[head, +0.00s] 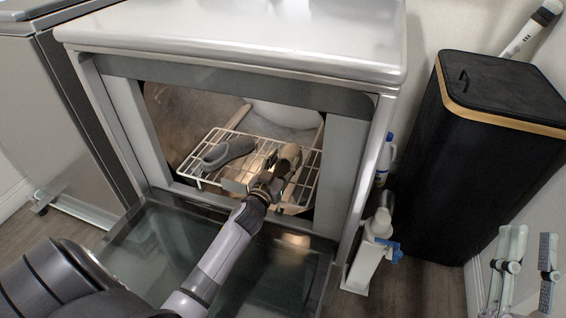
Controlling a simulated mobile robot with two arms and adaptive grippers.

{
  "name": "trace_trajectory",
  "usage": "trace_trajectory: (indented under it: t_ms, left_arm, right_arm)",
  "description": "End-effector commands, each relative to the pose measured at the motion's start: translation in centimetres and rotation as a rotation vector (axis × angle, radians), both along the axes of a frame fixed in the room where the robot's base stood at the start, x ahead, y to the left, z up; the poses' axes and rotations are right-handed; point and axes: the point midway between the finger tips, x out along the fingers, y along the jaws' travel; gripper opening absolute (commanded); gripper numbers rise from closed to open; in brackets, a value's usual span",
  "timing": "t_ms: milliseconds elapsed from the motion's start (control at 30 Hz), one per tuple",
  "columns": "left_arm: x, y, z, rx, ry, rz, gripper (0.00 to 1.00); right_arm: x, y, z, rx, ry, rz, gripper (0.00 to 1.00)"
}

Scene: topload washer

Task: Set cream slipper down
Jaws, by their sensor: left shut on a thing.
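A cream slipper (290,158) is inside the front opening of a white appliance, at the right half of a white wire rack (237,135). My left gripper (272,176) reaches in through the opening and is shut on the cream slipper's near end, partly hiding it. The slipper is over the rack; I cannot tell whether it touches the wires. A grey slipper (228,152) lies on the rack's left half, apart from the cream one. My right gripper is not in view.
The appliance's glass door (170,250) is folded down in front of the opening, under my arm. The opening's frame (344,165) bounds the sides. A black hamper (500,150) and bottles (378,222) stand at the right.

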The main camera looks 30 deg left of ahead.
Motion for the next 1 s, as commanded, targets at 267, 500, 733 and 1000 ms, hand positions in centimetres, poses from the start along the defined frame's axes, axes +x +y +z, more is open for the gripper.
trace_trajectory:
  t_ms: [267,500,733,1000]
  left_arm:
    - [0.0,0.0,-0.1,0.0,0.0,0.0,0.56]
    - [0.0,0.0,-0.1,0.0,0.0,0.0,0.56]
    - [-1.5,-0.3,0.0,-0.002,0.003,0.0,0.56]
    - [-6.4,-1.0,0.1,-0.003,0.004,0.002,0.56]
  right_arm:
    - [-0.1,0.0,0.2,0.004,-0.011,0.0,0.27]
    - [-0.1,0.0,0.1,0.004,-0.01,0.0,0.27]
    - [0.9,0.0,-1.2,-0.025,0.086,-0.005,0.27]
    - [2.6,-0.2,-5.9,-0.1,0.361,-0.021,0.27]
